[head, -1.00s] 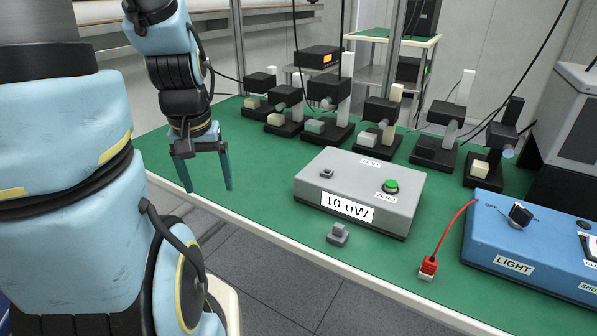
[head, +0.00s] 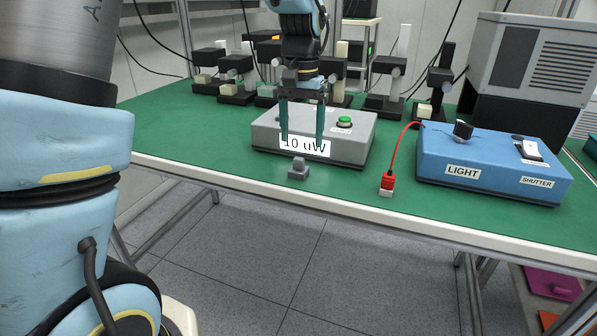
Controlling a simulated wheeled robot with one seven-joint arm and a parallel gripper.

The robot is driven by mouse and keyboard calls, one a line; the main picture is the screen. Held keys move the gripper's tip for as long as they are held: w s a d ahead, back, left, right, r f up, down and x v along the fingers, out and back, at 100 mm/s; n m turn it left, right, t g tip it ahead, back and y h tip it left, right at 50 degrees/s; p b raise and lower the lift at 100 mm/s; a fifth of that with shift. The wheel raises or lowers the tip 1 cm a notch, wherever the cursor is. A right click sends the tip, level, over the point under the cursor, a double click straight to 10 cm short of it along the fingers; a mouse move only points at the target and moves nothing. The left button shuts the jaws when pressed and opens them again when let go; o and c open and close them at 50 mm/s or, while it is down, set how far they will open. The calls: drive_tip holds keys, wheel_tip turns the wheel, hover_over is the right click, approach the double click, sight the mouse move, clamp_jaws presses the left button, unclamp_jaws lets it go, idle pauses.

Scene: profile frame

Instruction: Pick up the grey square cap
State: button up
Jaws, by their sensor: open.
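The grey square cap (head: 298,170) sits on the green table top, just in front of the grey box labelled "10 uW". It is small, with a narrower raised block on a wider base. My gripper (head: 302,144) points down with its two fingers apart and nothing between them. In the picture its fingertips are just above the cap, one to each side, and cover part of the box's label. I cannot tell the exact height or depth gap between fingertips and cap.
The grey box (head: 357,140) with a green button stands behind the cap. A red plug (head: 387,184) with a red cable stands to the right, near a blue box (head: 492,165). Several black optical mounts line the back. The green table (head: 190,150) is clear at left; its front edge is close.

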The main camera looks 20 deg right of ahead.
sight(299, 158)
drive_tip(key=shift+f, duration=0.95)
drive_tip(key=f, duration=0.1)
drive_tip(key=f+p, duration=0.1)
drive_tip(key=f, duration=0.1)
drive_tip(key=a+f, duration=0.1)
drive_tip(key=shift+s+f, duration=0.35)
drive_tip(key=shift+f, duration=0.4)
clamp_jaws()
